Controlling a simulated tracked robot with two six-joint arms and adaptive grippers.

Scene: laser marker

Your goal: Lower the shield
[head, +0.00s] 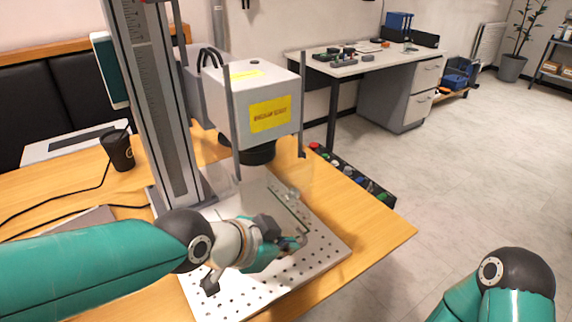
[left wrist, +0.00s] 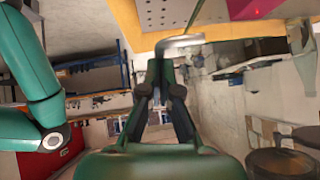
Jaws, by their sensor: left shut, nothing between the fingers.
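The laser marker has a white head (head: 265,105) with a yellow label, carried on a tall grey column (head: 160,100) above a perforated metal plate (head: 325,245). The shield (head: 290,192) is a clear pane below the head, hard to make out; its lower edge is partly hidden by my arm. My left gripper (head: 298,241) is low over the plate, in front of the marker, with its fingers shut and empty. In the left wrist view a bent metal handle (left wrist: 180,42) lies right at the tips of the closed fingers (left wrist: 164,52); contact is unclear. My right gripper is out of view.
A black cup (head: 118,150) and cables stand at the left of the wooden table (head: 385,232). A desk (head: 350,65) stands farther back. Floor to the right is clear.

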